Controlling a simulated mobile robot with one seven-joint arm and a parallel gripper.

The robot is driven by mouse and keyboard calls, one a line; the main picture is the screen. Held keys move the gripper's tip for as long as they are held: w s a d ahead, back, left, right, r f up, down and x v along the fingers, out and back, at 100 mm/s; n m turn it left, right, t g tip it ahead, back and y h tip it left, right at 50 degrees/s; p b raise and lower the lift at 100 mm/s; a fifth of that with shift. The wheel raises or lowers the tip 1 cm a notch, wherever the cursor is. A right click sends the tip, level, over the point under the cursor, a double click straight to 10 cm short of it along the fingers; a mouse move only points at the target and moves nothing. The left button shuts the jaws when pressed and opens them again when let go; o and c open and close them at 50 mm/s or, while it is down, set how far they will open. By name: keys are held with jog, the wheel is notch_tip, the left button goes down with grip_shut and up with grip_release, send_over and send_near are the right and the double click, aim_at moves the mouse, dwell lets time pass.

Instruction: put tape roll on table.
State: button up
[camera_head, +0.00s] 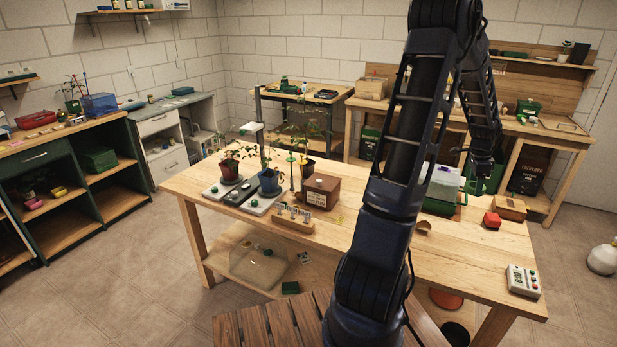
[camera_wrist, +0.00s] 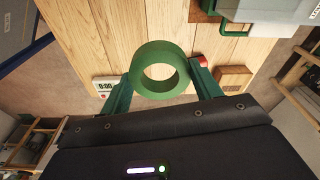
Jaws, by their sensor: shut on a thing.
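The tape roll (camera_wrist: 137,76) is a thick green ring in the wrist view. My gripper (camera_wrist: 161,82) is shut on it, with a green finger against each side of the roll. Below the roll in the wrist view is the wooden table (camera_wrist: 112,30), and the roll looks held above its edge. In the head view, my gripper (camera_head: 482,166) hangs over the right part of the long wooden table (camera_head: 465,255).
The table's front right surface is mostly bare.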

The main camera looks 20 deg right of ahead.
jog(key=w+a+n, duration=0.2)
jog(key=w, duration=0.7)
jog(key=w+a+n, duration=0.3)
jog(key=w, duration=0.7)
jog(key=w+a+n, duration=0.2)
jog(key=w+n, duration=0.1)
jog(key=w, duration=0.7)
jog(key=shift+a+r+t, duration=0.15)
jog(key=shift+a+t, duration=0.1)
jog(key=shift+t, duration=0.15)
jog(key=w+a+n, duration=0.4)
jog(key=w+a, duration=0.4)
jog(key=w, duration=0.4)
jog(key=n+t, duration=0.1)
jog(key=n, duration=0.3)
send_over(343, 180)
jog(key=f, duration=2)
jog(key=shift+s+a, duration=0.2)
jog(key=shift+a, duration=0.1)
jog(key=shift+f, duration=0.15)
jog(key=o, duration=1)
